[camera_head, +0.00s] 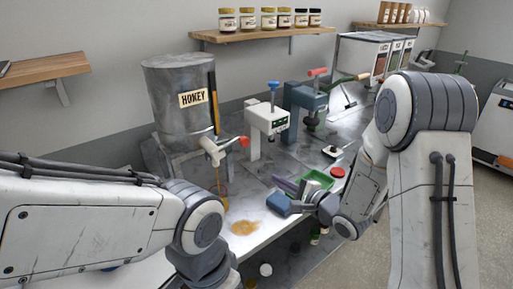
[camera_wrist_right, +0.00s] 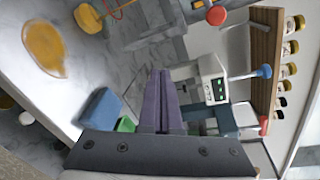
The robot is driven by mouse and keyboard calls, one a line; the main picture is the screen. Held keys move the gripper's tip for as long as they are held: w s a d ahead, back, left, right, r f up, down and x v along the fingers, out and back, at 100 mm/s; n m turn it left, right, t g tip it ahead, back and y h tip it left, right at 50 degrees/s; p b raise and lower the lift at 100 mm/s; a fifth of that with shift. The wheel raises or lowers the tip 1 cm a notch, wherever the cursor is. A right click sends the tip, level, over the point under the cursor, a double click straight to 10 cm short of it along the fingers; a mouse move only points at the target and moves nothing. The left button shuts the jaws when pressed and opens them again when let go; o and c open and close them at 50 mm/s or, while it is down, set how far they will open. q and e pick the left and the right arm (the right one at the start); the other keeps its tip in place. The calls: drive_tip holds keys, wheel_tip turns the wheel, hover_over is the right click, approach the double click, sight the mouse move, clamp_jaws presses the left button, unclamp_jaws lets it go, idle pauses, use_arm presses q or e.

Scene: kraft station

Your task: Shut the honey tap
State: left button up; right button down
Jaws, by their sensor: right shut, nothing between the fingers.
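The grey honey tank (camera_head: 165,88) with its HONEY label stands at the left of the bench. Its tap (camera_head: 212,148) sticks out from the tank's lower front, with a red handle (camera_head: 244,141). A thin amber strand shows below the tap. A honey puddle (camera_head: 244,228) lies near the bench's front edge and also shows in the right wrist view (camera_wrist_right: 43,48). A red handle end, probably the tap's, shows at the top of that view (camera_wrist_right: 216,15). My right gripper (camera_wrist_right: 162,75) has purple fingers, shut and empty, apart from the tap. My left gripper is out of view.
A blue block (camera_head: 280,204) lies next to my right gripper. A green tray (camera_head: 317,179) and a red lid (camera_head: 337,172) are nearby. A white device (camera_head: 266,116) and a dark blue press (camera_head: 305,97) stand right of the tap. Shelves with jars hang above.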

drive_tip(key=d+m, duration=0.1)
drive_tip(key=r+m+t+y, duration=0.1)
drive_tip(key=m, duration=0.1)
drive_tip(key=d+r+m+t+y, duration=0.1)
drive_tip(key=shift+s+d+r, duration=0.15)
drive_tip(key=shift+s+d, duration=0.15)
drive_tip(key=shift+s, duration=0.1)
drive_tip(key=w+a+r+p, duration=0.3)
drive_tip(key=w+a+p, duration=0.2)
drive_tip(key=a, duration=0.3)
drive_tip(key=shift+w+a+r, duration=0.4)
drive_tip(key=shift+w, duration=0.5)
